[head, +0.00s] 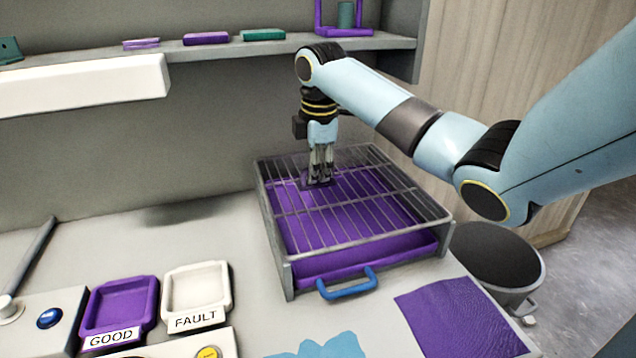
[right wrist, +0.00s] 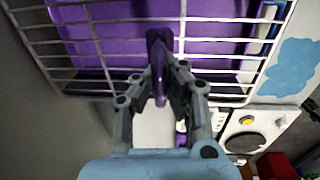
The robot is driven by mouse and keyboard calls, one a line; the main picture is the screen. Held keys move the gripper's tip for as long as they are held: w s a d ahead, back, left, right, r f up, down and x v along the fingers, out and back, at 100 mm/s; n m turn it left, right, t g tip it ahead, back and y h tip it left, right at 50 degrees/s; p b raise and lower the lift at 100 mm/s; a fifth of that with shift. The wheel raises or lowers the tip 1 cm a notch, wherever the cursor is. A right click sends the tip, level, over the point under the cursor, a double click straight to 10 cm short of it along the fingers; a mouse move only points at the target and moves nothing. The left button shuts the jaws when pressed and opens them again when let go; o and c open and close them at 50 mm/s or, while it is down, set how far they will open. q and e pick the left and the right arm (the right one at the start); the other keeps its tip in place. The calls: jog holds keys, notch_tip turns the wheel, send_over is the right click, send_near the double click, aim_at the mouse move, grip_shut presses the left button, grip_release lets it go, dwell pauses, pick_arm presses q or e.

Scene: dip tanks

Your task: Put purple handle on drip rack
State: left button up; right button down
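The purple handle (right wrist: 159,50) is between the fingertips of my right gripper (right wrist: 164,88) in the right wrist view, with the finger pads close against its sides. In the head view, my right gripper (head: 320,178) points straight down at the back part of the drip rack (head: 345,244), a wire grid over a purple tray. A small dark purple bit of the handle (head: 307,181) shows beside the fingertips, at about grid level. The fingers hide most of it, and I cannot tell whether it touches the wires. My left gripper is not in view.
A blue pull handle (head: 347,284) is at the rack's front. A purple tray marked GOOD (head: 122,305) and a white tray marked FAULT (head: 197,290) stand front left. A bin (head: 497,258) is at the right. A shelf (head: 200,50) with purple and green pieces runs behind.

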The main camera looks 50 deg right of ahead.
aim_at(318, 183)
notch_tip(318, 183, down, 3)
jog(key=shift+f, duration=0.15)
jog(key=shift+s+f, duration=0.1)
jog(key=shift+f, duration=0.05)
jog(key=c, duration=1.5)
grip_release()
jog(key=r, duration=0.8)
jog(key=s+r+b, duration=0.1)
jog(key=r, duration=0.3)
jog(key=shift+a+r, duration=0.15)
jog(key=shift+a, duration=0.15)
